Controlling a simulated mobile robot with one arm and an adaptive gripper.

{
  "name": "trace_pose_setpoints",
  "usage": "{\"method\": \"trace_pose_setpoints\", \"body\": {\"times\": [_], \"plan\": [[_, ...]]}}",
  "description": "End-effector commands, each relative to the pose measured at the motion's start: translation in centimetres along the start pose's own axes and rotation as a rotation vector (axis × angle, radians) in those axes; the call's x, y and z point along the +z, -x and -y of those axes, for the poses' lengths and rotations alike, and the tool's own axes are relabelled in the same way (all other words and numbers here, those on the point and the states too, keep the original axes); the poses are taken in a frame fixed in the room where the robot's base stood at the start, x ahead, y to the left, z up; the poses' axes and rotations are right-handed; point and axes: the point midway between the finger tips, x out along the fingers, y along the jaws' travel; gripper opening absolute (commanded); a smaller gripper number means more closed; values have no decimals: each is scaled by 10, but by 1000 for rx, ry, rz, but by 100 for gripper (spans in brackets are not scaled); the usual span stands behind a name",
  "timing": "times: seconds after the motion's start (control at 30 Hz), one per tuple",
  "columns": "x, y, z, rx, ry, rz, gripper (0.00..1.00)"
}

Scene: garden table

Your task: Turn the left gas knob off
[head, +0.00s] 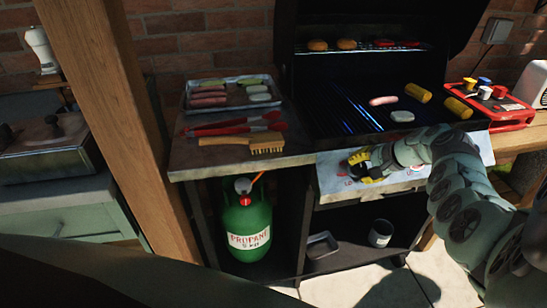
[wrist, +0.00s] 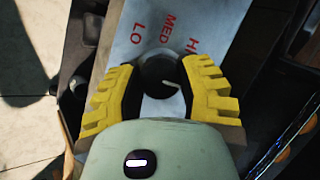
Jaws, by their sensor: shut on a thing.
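The left gas knob (wrist: 156,72) is black and round with a short white pointer line. In the wrist view it sits between the yellow finger pads of my gripper (wrist: 160,80), which is shut on it. The pale control panel (wrist: 205,18) around it carries red LO, MED and HI markings. In the head view my gripper (head: 364,164) is at the left end of the grill's front panel (head: 330,180), and its fingers hide most of the knob. Blue flames (head: 360,108) show in the left part of the grill.
A sausage, a pale patty and corn lie on the grate (head: 340,120). The side shelf (head: 200,160) holds a food tray (head: 228,108), red tongs and a brush (head: 250,142). A green propane tank (head: 247,222) stands below. A red caddy (head: 500,110) is at right.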

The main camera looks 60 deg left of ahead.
Motion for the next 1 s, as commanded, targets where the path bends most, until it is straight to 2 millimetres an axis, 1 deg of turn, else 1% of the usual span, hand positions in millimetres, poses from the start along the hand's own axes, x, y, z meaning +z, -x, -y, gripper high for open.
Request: {"method": "trace_pose_setpoints", "body": {"times": [0.03, 0.47, 0.5, 0.77, 0.8, 1.0], "plan": [[1, -1, -2, 1, -9, 2, 2], [1, -1, -2, -2, -15, 1, 2], [1, -1, -2, -2, -15, 1, 43], [0, 0, -1, -3, -13, -1, 70], [0, 0, -1, -4, -13, -1, 72], [0, 0, -1, -4, -12, -1, 72]]}}
